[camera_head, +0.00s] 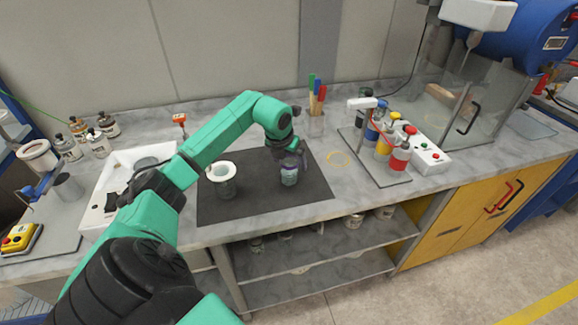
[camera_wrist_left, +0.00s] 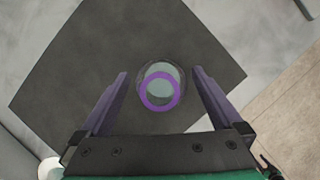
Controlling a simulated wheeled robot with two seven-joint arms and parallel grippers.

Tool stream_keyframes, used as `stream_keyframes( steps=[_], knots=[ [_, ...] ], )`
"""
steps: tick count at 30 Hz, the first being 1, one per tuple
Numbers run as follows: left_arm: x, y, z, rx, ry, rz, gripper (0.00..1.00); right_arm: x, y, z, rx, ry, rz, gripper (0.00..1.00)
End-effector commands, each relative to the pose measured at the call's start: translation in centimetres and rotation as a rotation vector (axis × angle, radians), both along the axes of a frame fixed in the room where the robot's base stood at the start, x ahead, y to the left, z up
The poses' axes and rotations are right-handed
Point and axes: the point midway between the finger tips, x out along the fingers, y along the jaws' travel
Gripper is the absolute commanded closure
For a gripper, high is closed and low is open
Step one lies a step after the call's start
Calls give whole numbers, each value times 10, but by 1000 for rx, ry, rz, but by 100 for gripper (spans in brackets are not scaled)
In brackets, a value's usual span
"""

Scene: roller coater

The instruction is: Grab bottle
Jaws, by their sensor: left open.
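The bottle (camera_head: 289,175) is a small clear container with teal contents, standing upright on the dark mat (camera_head: 240,208). In the left wrist view the bottle (camera_wrist_left: 160,86) is seen from above, with a purple ring at its top. My left gripper (camera_head: 290,160) is directly above it, pointing down. In the left wrist view my left gripper (camera_wrist_left: 158,88) is open, one purple finger on each side of the bottle with gaps between. Whether the fingertips reach down beside the bottle is hard to tell. My right gripper is not in view.
A larger white-rimmed jar (camera_head: 222,182) stands on the mat, left of the bottle. A pen holder (camera_head: 315,125) is behind it. A rack of coloured bottles (camera_head: 385,150) stands to the right, and a white sink tray (camera_head: 105,200) to the left. The mat's front right is clear.

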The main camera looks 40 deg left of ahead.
Motion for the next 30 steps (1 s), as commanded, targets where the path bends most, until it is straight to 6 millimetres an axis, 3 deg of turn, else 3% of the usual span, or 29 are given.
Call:
stream_keyframes(
  steps=[2, 5, 9, 11, 18, 23, 26, 30],
  knots=[
    [0, 0, 0, 0, 0, 0, 0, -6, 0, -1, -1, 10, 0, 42],
    [0, 0, 0, 0, 0, 0, 34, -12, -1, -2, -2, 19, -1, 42],
    [0, 0, 0, -1, 0, 0, 88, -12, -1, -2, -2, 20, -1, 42],
    [0, 0, 1, -1, -1, 0, 100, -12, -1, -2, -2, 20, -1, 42],
    [0, 0, 3, 0, -2, 0, 100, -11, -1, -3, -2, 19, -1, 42],
    [1, 0, 22, 1, -6, 0, 100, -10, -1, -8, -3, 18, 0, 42],
    [2, 0, 51, 0, -11, 0, 100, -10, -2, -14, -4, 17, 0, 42],
    [1, 0, 109, -1, -12, -1, 100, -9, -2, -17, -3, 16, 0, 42]
  ],
)
